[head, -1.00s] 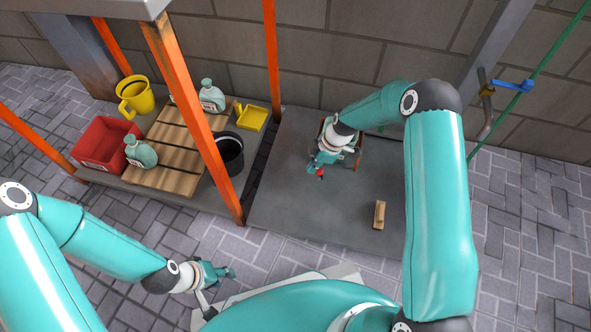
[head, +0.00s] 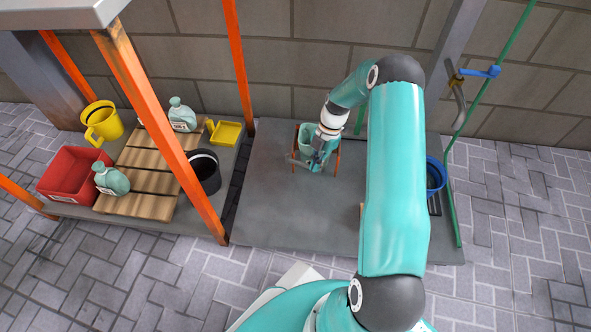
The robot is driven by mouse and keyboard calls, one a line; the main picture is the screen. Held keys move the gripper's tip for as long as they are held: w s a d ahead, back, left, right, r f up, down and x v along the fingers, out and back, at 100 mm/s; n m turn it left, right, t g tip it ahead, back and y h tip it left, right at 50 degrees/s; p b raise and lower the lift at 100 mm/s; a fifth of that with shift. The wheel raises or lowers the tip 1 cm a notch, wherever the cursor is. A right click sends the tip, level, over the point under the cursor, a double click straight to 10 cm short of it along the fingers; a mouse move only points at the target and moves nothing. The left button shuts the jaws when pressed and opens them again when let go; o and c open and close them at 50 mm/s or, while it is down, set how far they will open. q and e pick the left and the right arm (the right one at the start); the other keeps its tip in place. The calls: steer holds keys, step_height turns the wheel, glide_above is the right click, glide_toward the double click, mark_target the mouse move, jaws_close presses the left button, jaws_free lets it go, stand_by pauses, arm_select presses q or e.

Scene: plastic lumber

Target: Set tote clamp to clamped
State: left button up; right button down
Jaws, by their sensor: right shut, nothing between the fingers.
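My right gripper (head: 317,163) is in the middle of the picture, over the grey bench top, at the front of a small stand with orange posts (head: 336,157). It is shut, with nothing visible between its fingers. A pale green container (head: 306,136) shows behind the gripper inside the stand and may be the tote. I cannot make out the tote clamp or its position; the gripper and wrist cover part of the stand. Whether the gripper touches the stand is unclear. My left gripper is not in view.
The grey bench top (head: 270,205) is clear in front of the stand. My right arm hides much of its right side. A blue bowl (head: 435,175) sits at the right. On the left are an orange upright (head: 165,130), a black bucket (head: 206,172) and a red crate (head: 72,172).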

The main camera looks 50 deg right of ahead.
steer(key=shift+w+d+b, duration=0.15)
steer(key=shift+w+d, duration=0.15)
steer(key=shift+d, duration=0.45)
steer(key=shift+w+d+b, duration=0.15)
steer(key=shift+w+d, duration=0.1)
steer(key=shift+d, duration=0.45)
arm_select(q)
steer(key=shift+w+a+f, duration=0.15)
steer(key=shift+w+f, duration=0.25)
arm_select(e)
steer(key=shift+d, duration=0.15)
steer(key=shift+w+d+r, duration=0.1)
steer(key=shift+d, duration=0.15)
steer(key=shift+a, duration=0.1)
steer(key=s+a+p, duration=0.1)
steer(key=s+a, duration=0.1)
steer(key=a, duration=0.2)
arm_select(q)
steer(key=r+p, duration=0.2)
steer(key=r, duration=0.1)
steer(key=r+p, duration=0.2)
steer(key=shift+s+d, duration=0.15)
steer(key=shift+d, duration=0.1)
arm_select(e)
steer(key=w+v, duration=0.1)
steer(key=v, duration=0.8)
steer(key=shift+w+r, duration=0.3)
steer(key=shift+r, duration=0.1)
steer(key=shift+a, duration=0.2)
